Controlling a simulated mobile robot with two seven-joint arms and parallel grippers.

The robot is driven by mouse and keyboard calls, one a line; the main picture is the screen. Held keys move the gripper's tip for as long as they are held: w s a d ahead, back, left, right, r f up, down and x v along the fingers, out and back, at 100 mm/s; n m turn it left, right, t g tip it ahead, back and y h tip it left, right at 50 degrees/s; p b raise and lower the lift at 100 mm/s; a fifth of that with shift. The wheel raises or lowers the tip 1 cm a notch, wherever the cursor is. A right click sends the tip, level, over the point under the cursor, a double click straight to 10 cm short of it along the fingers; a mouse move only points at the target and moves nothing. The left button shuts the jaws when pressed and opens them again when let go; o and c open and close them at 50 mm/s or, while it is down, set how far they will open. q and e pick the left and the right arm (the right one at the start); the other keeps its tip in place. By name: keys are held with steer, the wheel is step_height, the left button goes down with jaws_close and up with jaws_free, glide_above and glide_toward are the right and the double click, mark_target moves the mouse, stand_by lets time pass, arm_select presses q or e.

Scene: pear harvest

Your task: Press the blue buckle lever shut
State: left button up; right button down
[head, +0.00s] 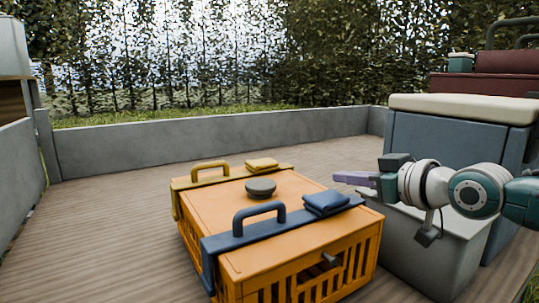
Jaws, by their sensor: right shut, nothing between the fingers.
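An orange slatted crate (300,280) with a closed lid stands on the wooden deck. A blue strap (290,228) crosses the lid near its front. A blue loop-shaped lever (258,209) stands up from its left part. A folded blue block (327,202) sits at its right end. I cannot tell how the buckle parts join. My right gripper (340,178), with purple fingers, is shut and empty. It points left, beyond and right of the blue block, and appears apart from the crate. My left gripper is not in view.
A yellow strap (228,179) with a yellow loop (210,170) crosses the lid's back. A round grey knob (261,187) sits between the straps. A grey bin (425,245) and blue-grey box (440,140) stand at the right. Deck left of the crate is clear.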

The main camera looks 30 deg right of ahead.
arm_select(q)
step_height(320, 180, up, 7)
steer(key=p, duration=0.6)
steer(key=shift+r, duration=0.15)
arm_select(e)
steer(key=r+v, duration=0.2)
steer(key=v, duration=0.8)
steer(key=shift+r, duration=0.25)
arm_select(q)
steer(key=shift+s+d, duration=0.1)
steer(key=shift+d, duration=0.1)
arm_select(e)
steer(key=shift+d, duration=0.15)
